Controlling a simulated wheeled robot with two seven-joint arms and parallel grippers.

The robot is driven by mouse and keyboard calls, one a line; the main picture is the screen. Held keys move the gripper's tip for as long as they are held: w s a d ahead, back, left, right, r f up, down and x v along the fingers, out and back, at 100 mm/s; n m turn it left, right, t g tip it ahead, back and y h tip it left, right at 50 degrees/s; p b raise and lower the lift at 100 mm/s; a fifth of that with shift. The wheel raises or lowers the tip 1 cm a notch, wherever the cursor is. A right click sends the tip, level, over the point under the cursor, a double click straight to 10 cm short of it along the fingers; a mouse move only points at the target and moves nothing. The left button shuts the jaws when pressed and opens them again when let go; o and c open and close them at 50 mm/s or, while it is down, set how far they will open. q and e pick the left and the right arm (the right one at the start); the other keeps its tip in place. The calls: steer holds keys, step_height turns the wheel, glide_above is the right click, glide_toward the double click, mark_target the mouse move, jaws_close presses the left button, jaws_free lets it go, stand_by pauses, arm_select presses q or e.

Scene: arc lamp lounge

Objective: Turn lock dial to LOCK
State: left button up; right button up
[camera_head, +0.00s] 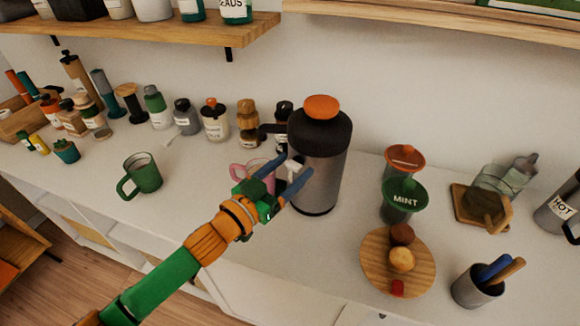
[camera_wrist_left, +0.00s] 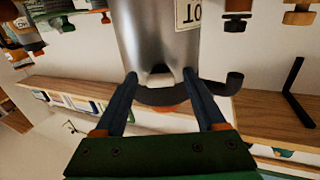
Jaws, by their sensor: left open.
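A tall grey flask (camera_head: 324,165) with a black top and a domed orange cap (camera_head: 323,106) stands upright on the white counter. A black spout or handle juts from its left side. I cannot make out any LOCK marking. My left gripper (camera_head: 297,165) is open and empty, its blue fingers pointing at the flask's front, below the cap. In the left wrist view, which looks upside down, the fingers (camera_wrist_left: 160,73) frame the grey flask (camera_wrist_left: 155,35) near its black collar, with a sliver of orange cap (camera_wrist_left: 172,108) beyond. Contact is unclear. My right gripper is not in view.
A pink mug (camera_head: 240,170) stands just behind my left gripper, and a green mug (camera_head: 142,174) farther left. Several jars line the wall. To the right are a MINT canister (camera_head: 405,203), a round wooden board (camera_head: 369,262) and a utensil cup (camera_head: 470,290).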

arm_select(q)
steer(key=shift+s+a+r, duration=0.1)
steer(key=shift+s+a, duration=0.1)
steer(key=c, duration=0.5)
jaws_close()
steer(key=shift+m, duration=0.3)
steer(key=m+p, duration=0.1)
steer(key=m, duration=0.1)
steer(key=shift+r+m, duration=0.1)
steer(key=shift+m, duration=0.3)
steer(key=m+p, duration=0.2)
steer(key=m, duration=0.3)
steer(key=m+p, duration=0.1)
steer(key=m, duration=0.4)
steer(key=shift+m+p, duration=0.3)
steer(key=shift+m, duration=1.9)
